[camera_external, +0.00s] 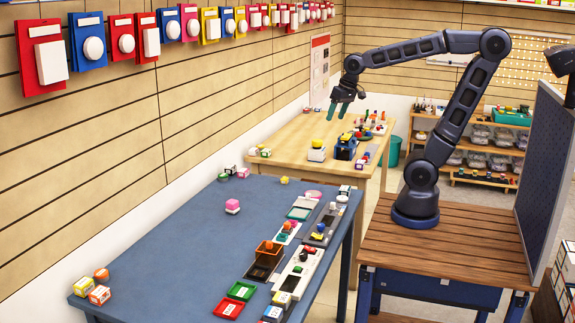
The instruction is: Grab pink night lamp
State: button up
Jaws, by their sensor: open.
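My gripper (338,111) hangs from my outstretched arm over the far wooden table (290,140), pointing down. Its two green fingers are apart, with nothing seen between them. It is well away from the pink thing, farther back and to the right.
Trays and small items line the blue table's right side, including an orange bin (268,250) and a green tray (241,291). Small boxes (90,291) sit at its near left corner. The blue table's left middle is mostly clear.

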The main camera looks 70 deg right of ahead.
jog(key=w+a+f+m, duration=0.2)
jog(key=w+m, duration=0.2)
jog(key=w, duration=0.8)
jog(key=m+g, duration=0.4)
jog(key=m, duration=0.8)
send_over(232, 201)
jog(key=f, duration=1.8)
jog(key=d+f, duration=0.1)
jog(key=f, duration=0.8)
jog(key=shift+s+f, duration=0.1)
jog(key=shift+f, duration=0.15)
jog(key=shift+a+f, duration=0.1)
jog(key=shift+f, duration=0.45)
notch_tip(232, 201, down, 4)
jog(key=shift+f, duration=0.1)
jog(key=shift+a+f, duration=0.25)
jog(key=shift+f, duration=1.25)
jog(key=shift+a+f, duration=0.2)
jog(key=shift+f, duration=1.3)
jog(key=c, duration=1.1)
